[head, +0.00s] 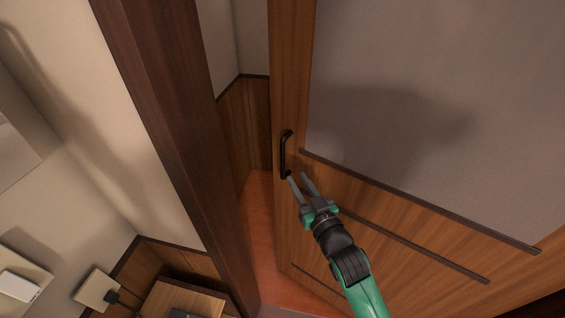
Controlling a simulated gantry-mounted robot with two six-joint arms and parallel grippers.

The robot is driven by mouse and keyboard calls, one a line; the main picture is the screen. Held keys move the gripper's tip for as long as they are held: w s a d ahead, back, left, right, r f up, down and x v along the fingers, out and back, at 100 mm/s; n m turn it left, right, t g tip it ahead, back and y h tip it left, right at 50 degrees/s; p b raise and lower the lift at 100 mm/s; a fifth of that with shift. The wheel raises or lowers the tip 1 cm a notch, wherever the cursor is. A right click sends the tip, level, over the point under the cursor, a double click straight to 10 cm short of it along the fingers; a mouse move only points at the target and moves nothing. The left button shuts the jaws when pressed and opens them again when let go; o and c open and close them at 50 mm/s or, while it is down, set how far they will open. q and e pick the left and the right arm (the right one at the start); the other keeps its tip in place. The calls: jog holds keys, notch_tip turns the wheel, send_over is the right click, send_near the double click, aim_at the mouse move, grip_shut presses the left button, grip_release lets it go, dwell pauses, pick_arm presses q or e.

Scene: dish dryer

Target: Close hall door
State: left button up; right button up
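The hall door (400,244) is a wooden door with a large grey upper panel, on the right in the head view. It stands ajar, with a gap between its left edge and the dark wooden door frame (165,130). A dark bar handle (285,152) is mounted upright near the door's left edge. My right gripper (299,180) is in front of the door, with its fingertips at the lower end of the handle. Its two fingers are apart with nothing seen between them. Whether it touches the handle or door cannot be told. My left gripper is not in view.
Through the gap show an orange-red floor (262,215) and a wood-panelled wall (246,130). Left of the frame are a beige wall (110,130), a plug in a socket (98,288) and a small wooden cabinet (180,300) near the bottom edge.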

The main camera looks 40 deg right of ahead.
aim_at(284, 157)
jog(key=b+x, duration=0.2)
jog(key=x, duration=0.9)
jog(key=shift+w+d+r+b, duration=0.1)
jog(key=shift+w+r+b, duration=0.1)
jog(key=shift+b, duration=0.1)
jog(key=shift+f, duration=0.1)
grip_shut()
dwell(0.7)
